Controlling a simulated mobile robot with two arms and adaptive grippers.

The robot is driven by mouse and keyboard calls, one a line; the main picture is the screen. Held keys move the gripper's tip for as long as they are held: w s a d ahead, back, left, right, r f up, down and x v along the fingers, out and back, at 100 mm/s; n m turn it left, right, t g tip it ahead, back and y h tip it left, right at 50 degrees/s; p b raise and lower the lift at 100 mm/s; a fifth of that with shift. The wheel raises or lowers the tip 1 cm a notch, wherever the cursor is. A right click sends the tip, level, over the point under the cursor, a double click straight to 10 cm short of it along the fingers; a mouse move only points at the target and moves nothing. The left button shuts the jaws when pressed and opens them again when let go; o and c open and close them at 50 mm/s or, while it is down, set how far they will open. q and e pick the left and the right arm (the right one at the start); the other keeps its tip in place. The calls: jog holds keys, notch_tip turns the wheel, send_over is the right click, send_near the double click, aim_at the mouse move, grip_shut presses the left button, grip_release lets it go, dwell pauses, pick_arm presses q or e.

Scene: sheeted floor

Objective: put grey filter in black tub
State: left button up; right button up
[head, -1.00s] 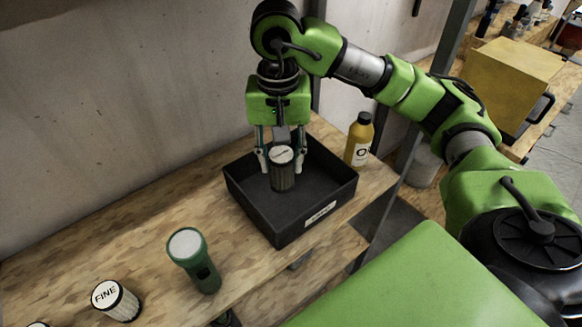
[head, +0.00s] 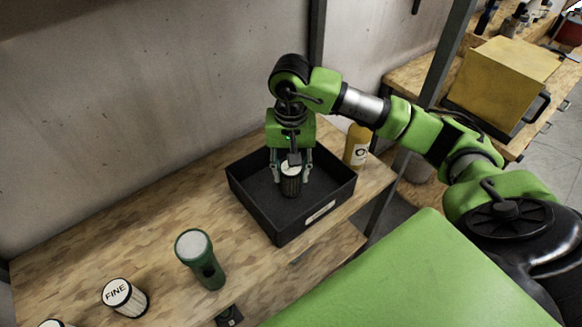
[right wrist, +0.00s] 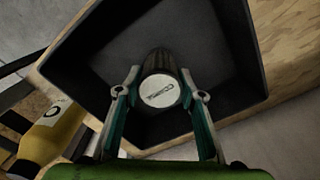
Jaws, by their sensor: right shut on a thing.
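The grey filter (head: 291,182) is a dark ribbed cylinder with a white round top. It is upright within the black tub (head: 298,226), whose front carries a white label. My right gripper (head: 291,176) reaches down into the tub and is shut on the filter. The right wrist view shows the filter's white top (right wrist: 159,90) between the two fingers, with the tub's dark floor around it. Whether the filter's base touches the tub floor I cannot tell. My left gripper is not in view.
A yellow bottle (head: 357,146) stands just behind the tub on the right. A yellow box (head: 503,85) sits on another bench.

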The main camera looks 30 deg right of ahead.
jog(key=shift+f, duration=0.1)
jog(key=shift+f, duration=0.15)
jog(key=o, duration=1.1)
jog(key=shift+o, duration=0.2)
jog(key=shift+r, duration=0.3)
jog(key=shift+w+r, duration=0.1)
jog(key=shift+r, duration=0.15)
notch_tip(320, 180, up, 10)
jog(key=shift+f+b, duration=0.15)
jog(key=shift+b, duration=1)
jog(key=shift+r, duration=0.85)
